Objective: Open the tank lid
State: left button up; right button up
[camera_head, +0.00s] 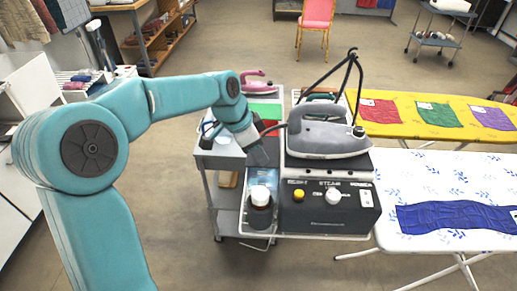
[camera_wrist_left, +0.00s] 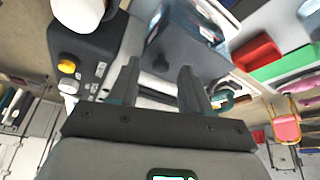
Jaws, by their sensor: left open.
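The black steam station (camera_head: 330,212) has a yellow knob and a white knob on its front. A bluish see-through tank (camera_head: 264,176) is at its left side; it also shows at the top of the left wrist view (camera_wrist_left: 203,20). A dark grey panel (camera_wrist_left: 182,52), which looks like the tank lid, lies just beyond my left fingertips. Whether it is fully shut I cannot tell. My left gripper (camera_head: 262,155) is open over the tank area, its fingers (camera_wrist_left: 160,72) apart with nothing clearly between them. My right gripper is in neither view.
A grey iron (camera_head: 325,138) rests on the station. A dark bottle with a white cap (camera_head: 260,195) stands in front of the tank. A yellow ironing board (camera_head: 420,128) and a white patterned one (camera_head: 430,175) are at the right. A pink iron (camera_head: 257,84) is behind.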

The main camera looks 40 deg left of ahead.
pick_arm(q)
jog(key=shift+f, duration=0.3)
jog(key=shift+w+d, duration=0.25)
jog(key=shift+s+a, duration=0.1)
jog(key=shift+a, duration=0.1)
grip_shut()
jog(key=shift+d, duration=0.1)
